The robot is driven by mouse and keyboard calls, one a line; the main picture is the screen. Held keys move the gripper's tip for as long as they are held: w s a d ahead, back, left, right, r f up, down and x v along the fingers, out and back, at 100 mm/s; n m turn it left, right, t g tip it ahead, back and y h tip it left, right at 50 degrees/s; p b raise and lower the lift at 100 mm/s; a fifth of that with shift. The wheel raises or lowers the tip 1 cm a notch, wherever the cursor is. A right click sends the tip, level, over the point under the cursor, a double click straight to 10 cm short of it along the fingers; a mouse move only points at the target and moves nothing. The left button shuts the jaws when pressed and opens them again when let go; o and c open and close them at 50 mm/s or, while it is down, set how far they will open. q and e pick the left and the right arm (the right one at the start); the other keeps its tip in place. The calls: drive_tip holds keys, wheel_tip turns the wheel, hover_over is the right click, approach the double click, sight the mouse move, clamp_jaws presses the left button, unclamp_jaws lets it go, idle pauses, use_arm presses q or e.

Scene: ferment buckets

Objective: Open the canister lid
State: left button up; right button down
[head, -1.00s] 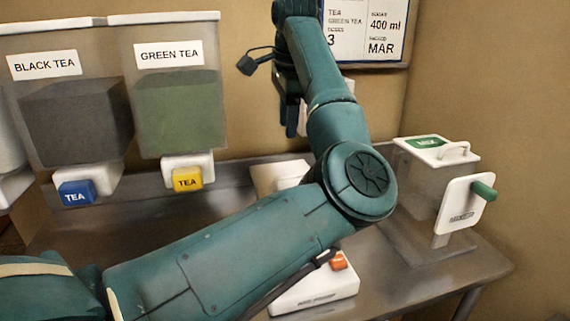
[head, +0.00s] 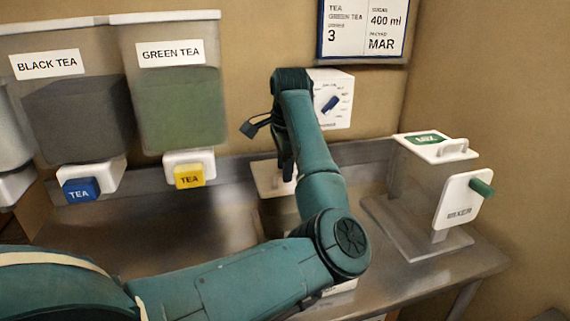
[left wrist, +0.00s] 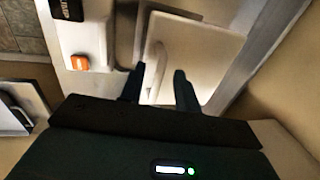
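A pale square canister lid (left wrist: 205,50) with a bar handle (left wrist: 155,72) shows in the left wrist view. In the head view, a strip of the lid (head: 264,180) shows at the back of the counter; my arm hides most of the canister. My left gripper (head: 287,168) points down over the lid. In the left wrist view, its two fingers (left wrist: 158,88) are apart, with the handle appearing between them; I cannot tell whether they touch it. The lid appears closed. My right gripper is not in view.
A clear mixer box (head: 420,190) with a white lid stands at right. Black and green tea dispensers (head: 180,110) stand at left. A dial panel (head: 331,100) is on the wall behind my gripper. A white device with an orange button (left wrist: 79,63) sits near the canister.

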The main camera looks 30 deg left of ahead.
use_arm(q)
drive_tip(key=c, duration=0.6)
clamp_jaws()
drive_tip(key=shift+a+r, duration=0.1)
drive_tip(key=shift+r, duration=0.05)
